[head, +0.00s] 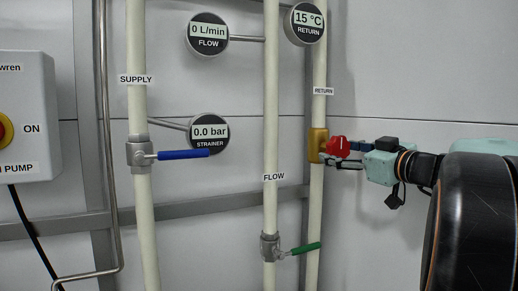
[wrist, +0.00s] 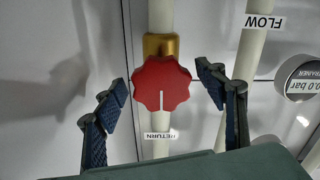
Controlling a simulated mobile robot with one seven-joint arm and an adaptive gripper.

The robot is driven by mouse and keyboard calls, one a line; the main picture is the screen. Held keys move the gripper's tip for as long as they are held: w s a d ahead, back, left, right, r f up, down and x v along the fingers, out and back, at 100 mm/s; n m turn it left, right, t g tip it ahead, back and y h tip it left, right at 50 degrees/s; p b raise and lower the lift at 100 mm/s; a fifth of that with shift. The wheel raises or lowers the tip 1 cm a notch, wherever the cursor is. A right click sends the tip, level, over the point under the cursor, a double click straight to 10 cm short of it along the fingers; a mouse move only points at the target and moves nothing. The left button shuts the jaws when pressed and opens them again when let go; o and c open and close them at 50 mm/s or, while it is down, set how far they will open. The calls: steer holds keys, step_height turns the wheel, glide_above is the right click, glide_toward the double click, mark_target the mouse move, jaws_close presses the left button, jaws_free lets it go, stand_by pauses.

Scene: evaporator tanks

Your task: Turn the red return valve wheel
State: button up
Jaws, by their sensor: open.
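The red return valve wheel (head: 337,147) sits on a brass valve body (head: 317,146) on the return pipe, at the right in the head view. In the wrist view the red wheel (wrist: 161,84) faces me, lobed, with a white line pointing toward the RETURN label. My gripper (head: 350,155) is at the wheel in the head view, coming from the right. In the wrist view my gripper (wrist: 161,92) is open, with one blue-padded finger left of the wheel and one right. Gaps show between the fingers and the wheel. The far finger is partly hidden in the head view.
The flow pipe (head: 270,120) stands left of the return pipe, with a green lever (head: 305,249) below. The supply pipe (head: 139,210) carries a blue lever (head: 183,154). Gauges read 0 L/min (head: 208,33), 15 °C (head: 306,23) and 0.0 bar (head: 208,133). A pump box (head: 30,100) is far left.

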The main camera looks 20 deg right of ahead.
steer(key=shift+w+a, duration=0.1)
steer(key=shift+w, duration=0.8)
steer(key=shift+c, duration=0.4)
steer(key=c, duration=1.1)
steer(key=shift+f+b, duration=0.1)
steer(key=shift+b, duration=0.2)
